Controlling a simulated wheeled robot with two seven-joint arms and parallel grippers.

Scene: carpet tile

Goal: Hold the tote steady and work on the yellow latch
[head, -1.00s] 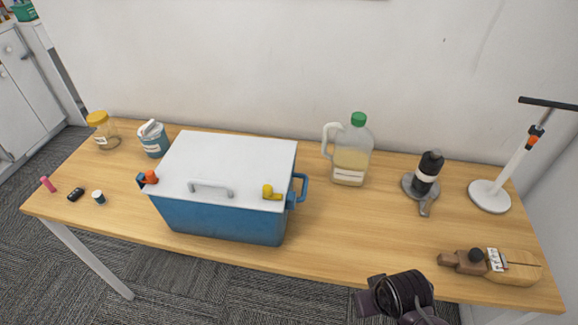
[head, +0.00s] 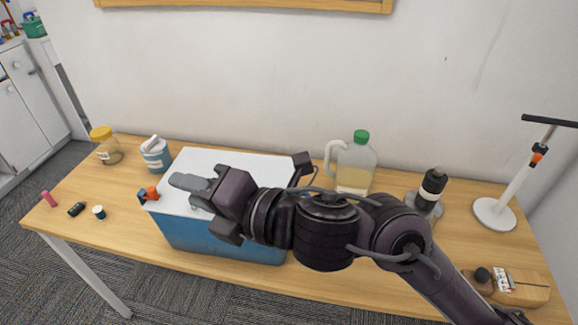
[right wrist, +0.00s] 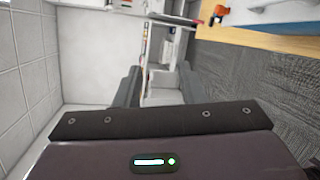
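The blue tote (head: 215,240) with its white lid (head: 225,160) stands on the table in the head view. Its orange latch (head: 152,193) shows at the left end. My left gripper is not in view.

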